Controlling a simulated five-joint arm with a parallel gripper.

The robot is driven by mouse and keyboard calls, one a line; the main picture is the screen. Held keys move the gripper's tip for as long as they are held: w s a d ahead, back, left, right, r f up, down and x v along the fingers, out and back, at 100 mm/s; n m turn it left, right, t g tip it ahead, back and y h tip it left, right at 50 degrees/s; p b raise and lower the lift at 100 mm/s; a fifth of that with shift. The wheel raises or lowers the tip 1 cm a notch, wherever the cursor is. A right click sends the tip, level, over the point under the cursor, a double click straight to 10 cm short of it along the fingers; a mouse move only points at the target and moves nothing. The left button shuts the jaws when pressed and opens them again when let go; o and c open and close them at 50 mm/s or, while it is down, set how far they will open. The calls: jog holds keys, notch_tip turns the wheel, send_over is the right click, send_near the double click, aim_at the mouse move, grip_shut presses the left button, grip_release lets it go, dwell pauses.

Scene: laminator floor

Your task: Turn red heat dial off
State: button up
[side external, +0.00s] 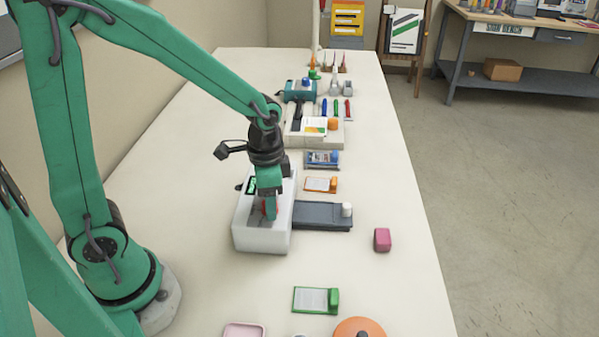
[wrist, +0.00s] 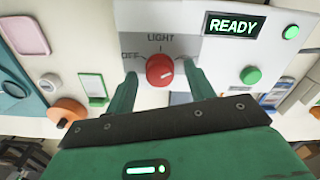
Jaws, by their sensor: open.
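The red heat dial (wrist: 160,70) sits on the white panel of the laminator (wrist: 205,52). Its pale mark points towards the right. "OFF" is printed at its left and "LIGHT" above it; a label at the right is mostly hidden by a finger. My gripper (wrist: 158,72) is open, its green fingers on either side of the dial; whether they touch it I cannot tell. In the side view, my gripper (side external: 269,207) reaches down onto the white laminator (side external: 262,240), and little of the dial shows there. The display (wrist: 234,25) reads "READY" in green.
A green button (wrist: 250,75) and a green lamp (wrist: 291,32) are on the panel. A grey tray (side external: 322,216) adjoins the laminator's right side. A pink block (side external: 382,240), a green clip card (side external: 315,300) and an orange round object (side external: 359,328) lie nearby.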

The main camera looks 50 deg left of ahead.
jog(key=c, duration=1)
